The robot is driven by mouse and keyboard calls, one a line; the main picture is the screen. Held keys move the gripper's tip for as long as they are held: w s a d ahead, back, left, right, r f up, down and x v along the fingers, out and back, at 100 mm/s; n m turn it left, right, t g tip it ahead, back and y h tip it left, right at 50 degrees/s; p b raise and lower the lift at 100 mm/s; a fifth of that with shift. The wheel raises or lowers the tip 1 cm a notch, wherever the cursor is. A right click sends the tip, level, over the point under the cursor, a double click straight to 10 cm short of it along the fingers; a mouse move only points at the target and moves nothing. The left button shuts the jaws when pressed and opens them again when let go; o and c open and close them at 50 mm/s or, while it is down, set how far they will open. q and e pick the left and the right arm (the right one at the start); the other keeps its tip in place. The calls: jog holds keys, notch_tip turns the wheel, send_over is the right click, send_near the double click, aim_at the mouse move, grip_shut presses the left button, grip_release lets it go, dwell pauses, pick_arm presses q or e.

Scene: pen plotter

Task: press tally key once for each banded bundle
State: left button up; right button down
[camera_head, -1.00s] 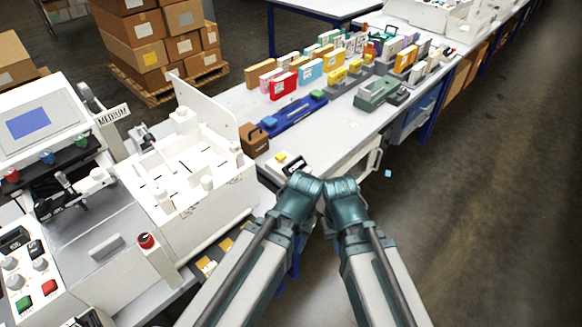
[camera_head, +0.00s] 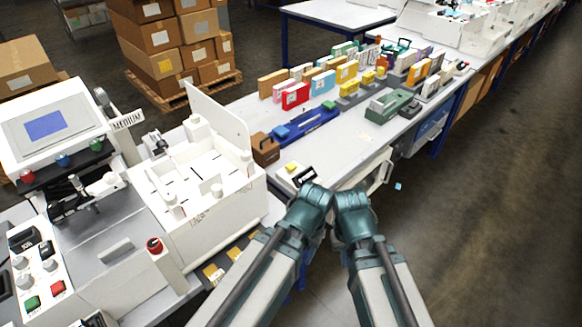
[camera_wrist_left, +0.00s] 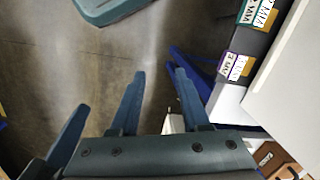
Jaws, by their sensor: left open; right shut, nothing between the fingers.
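A small white device with a yellow key (camera_head: 291,167) and a dark display (camera_head: 304,177) sits near the table's front edge. I take the yellow key as the tally key. Several upright coloured packs, such as a red one (camera_head: 296,96) and a blue one (camera_head: 323,85), stand in rows farther back; bands cannot be made out at this size. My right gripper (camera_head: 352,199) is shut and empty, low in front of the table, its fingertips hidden. My left gripper is beside it, near the device; its open, empty fingers show in the left wrist view (camera_wrist_left: 160,75).
A white plotter-like machine (camera_head: 218,215) with a red knob fills the left. A brown box (camera_head: 265,148), a blue tray (camera_head: 303,124) and a green device (camera_head: 393,105) stand on the table. Stacked cartons (camera_head: 153,38) are behind. The floor at right is mostly clear.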

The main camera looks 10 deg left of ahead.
pick_arm(q)
grip_shut()
dwell(1.7)
